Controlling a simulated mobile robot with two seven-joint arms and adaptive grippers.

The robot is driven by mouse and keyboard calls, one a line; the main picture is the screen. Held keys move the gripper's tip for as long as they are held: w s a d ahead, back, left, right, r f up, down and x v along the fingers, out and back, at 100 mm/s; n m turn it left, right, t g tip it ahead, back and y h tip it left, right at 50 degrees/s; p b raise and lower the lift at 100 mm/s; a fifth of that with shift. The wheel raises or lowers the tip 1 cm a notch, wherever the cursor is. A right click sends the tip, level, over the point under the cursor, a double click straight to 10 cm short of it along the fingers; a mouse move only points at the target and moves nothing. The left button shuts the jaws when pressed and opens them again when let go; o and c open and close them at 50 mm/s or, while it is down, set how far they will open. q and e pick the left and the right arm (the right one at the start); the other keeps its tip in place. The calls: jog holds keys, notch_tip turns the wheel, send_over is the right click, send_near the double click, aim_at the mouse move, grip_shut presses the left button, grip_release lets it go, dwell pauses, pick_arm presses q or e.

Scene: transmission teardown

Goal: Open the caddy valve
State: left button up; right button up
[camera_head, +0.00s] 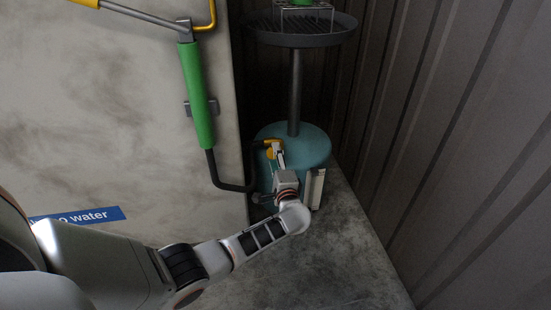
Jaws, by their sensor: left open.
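The caddy is a teal drum (303,146) with a dark pole and a round tray on top, standing in the corner. A yellow part (268,143), which looks like the valve handle, sits at the drum's upper left side. My left arm reaches in from the left, and its open gripper (279,157) is right at the yellow part. The fingers are small and partly overlap it, so I cannot tell whether they touch it. The gripper and wrist hide part of the drum's front. My right gripper is out of view.
A black hose (228,186) curves from a green cylinder (196,95) on the pale wall to near the drum. The dark tray (301,36) overhangs the drum. A ribbed wall (440,130) closes the right side. The concrete floor (345,255) in front is clear.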

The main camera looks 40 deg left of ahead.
pick_arm(q)
jog(key=v, duration=0.7)
jog(key=shift+s+d, duration=0.15)
jog(key=shift+d, duration=0.1)
dwell(0.3)
